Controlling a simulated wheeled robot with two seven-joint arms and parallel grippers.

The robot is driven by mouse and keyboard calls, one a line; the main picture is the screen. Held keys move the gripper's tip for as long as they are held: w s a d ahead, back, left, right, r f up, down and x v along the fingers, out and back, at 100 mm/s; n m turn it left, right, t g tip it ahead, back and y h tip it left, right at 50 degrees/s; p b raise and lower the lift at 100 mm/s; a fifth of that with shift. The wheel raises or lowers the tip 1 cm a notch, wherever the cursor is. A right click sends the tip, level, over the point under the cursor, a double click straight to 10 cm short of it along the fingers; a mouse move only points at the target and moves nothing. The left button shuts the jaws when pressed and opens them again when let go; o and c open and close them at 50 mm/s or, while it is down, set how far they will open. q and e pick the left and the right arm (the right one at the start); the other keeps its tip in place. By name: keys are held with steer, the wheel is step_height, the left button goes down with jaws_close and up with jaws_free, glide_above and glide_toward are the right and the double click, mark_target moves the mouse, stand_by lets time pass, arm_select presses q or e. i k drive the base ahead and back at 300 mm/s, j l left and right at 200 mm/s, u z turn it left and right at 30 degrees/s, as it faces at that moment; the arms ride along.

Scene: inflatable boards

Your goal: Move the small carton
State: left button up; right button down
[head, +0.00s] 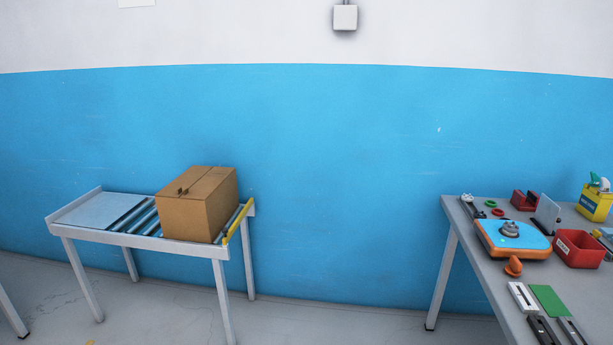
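A brown cardboard carton (197,207) sits on a low roller table (101,210) at the left, near the table's right end. The carton looks closed, with a small dark mark on its top. A yellow strip at the table's right end is beside the carton. Neither of my grippers is in the head view, so I cannot tell whether they are open or shut.
A grey workbench (477,207) stands at the right, holding a blue and orange board (513,238), a red bin (578,249), a yellow container (594,204) and small tools. Open floor (340,317) lies between the two tables. A blue and white wall is behind.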

mark_target(194, 220)
steer(key=i+l+u, duration=0.15)
steer(key=i, duration=0.2)
steer(key=i+u, duration=0.2)
steer(key=i, duration=0.2)
steer(key=i+l+u, duration=0.35)
steer(key=u, duration=0.15)
steer(key=i+l+u, duration=0.6)
steer(key=u, duration=0.15)
steer(key=i+l+u, duration=0.15)
steer(key=l+u, duration=0.25)
steer(key=i+l+u, duration=0.15)
steer(key=l+u, duration=0.55)
steer(key=l, duration=0.2)
steer(key=l+u, duration=0.3)
steer(key=l, duration=0.3)
steer(key=l+u, duration=0.25)
steer(key=l, duration=0.35)
